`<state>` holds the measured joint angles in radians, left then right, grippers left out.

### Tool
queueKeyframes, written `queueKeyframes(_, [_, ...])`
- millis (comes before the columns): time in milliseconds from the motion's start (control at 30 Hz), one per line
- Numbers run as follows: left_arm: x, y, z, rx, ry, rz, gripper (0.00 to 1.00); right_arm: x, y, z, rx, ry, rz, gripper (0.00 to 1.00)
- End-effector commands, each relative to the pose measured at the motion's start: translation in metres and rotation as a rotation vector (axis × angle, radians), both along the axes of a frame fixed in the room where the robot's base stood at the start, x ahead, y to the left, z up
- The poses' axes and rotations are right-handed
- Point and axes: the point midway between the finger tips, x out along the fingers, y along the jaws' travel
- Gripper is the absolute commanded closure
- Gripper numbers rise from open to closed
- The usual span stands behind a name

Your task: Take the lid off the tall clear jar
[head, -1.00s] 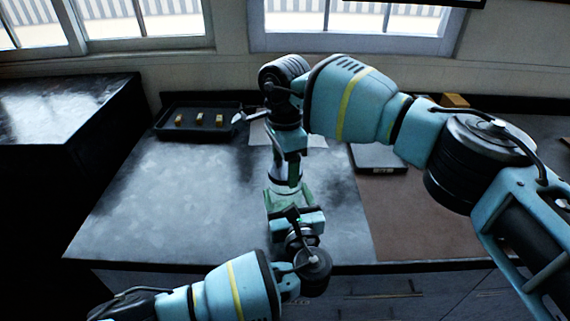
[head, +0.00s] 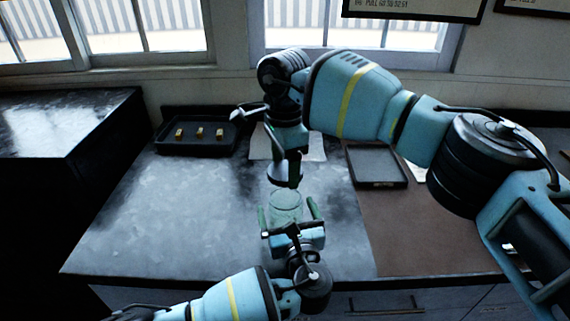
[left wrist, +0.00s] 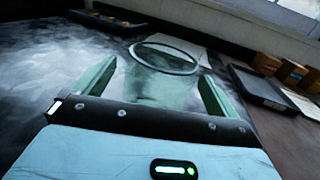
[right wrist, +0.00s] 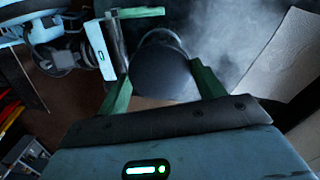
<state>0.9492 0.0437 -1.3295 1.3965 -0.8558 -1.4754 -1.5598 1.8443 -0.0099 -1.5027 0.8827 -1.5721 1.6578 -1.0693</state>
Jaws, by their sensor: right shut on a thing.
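The tall clear jar (head: 286,208) stands upright on the counter, its rim bare and open in the left wrist view (left wrist: 165,58). My left gripper (head: 288,214) has its green fingers on either side of the jar, spread, with a visible gap at least on the right. The dark round lid (right wrist: 160,72) is between the fingers of my right gripper (right wrist: 163,78), which is shut on it. In the head view the lid (head: 285,174) is directly above the jar and apart from it. The right fingers are partly hidden there by my wrist.
A black tray (head: 190,149) with three small yellow blocks is at the back left. A dark shallow tray (head: 378,166) lies on the brown area at the right. A pale sheet (head: 312,150) lies behind the jar. The counter left of the jar is clear.

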Motion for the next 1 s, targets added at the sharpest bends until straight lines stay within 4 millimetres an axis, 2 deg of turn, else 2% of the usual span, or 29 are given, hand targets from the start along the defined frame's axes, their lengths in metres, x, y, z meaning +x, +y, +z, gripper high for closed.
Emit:
queueKeyframes(367, [-0.006, -0.002, 0.001, -0.001, 0.000, -0.001, 0.03, 0.000, 0.000, 0.002, 0.000, -0.003, 0.000, 0.60])
queueKeyframes(467, [-0.019, -0.005, 0.001, 0.000, -0.001, -0.003, 0.03, 0.000, 0.000, 0.007, 0.000, -0.009, 0.000, 0.60])
queueKeyframes(800, [-0.083, -0.020, 0.001, -0.001, 0.001, -0.002, 0.03, -0.001, 0.000, 0.020, 0.000, -0.025, 0.000, 0.60])
queueKeyframes(1000, [-0.108, -0.026, 0.001, -0.001, 0.000, -0.001, 0.03, -0.002, 0.000, 0.022, 0.000, -0.028, 0.000, 0.60])
